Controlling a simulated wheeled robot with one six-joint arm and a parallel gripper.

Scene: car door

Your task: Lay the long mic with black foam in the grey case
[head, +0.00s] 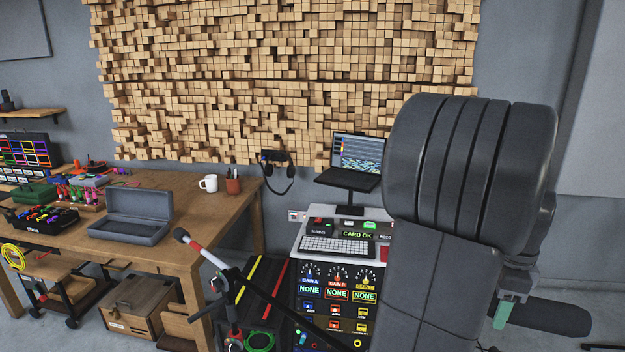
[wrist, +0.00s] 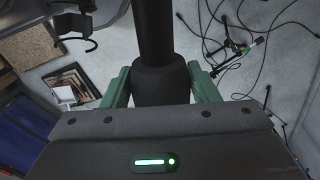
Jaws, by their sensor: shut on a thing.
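The grey case (head: 125,231) stands open on the wooden table at the left of the head view, lid raised at the back, and its inside looks empty. My gripper (head: 507,311) is at the lower right of the head view, far from the case; one green finger shows there. It is shut on the long mic with black foam (head: 556,319), which sticks out to the right, clear of the table. In the wrist view the green fingers of my gripper (wrist: 160,84) sit on both sides of the dark mic (wrist: 156,35), whose far end runs out of the frame.
A mic on a boom stand (head: 182,236) rises before the wooden table (head: 215,205). A console (head: 340,275) with a laptop (head: 355,160) stands between my arm and the table. A white mug (head: 208,183) and a colourful box (head: 45,218) flank the case. Cables lie on the floor.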

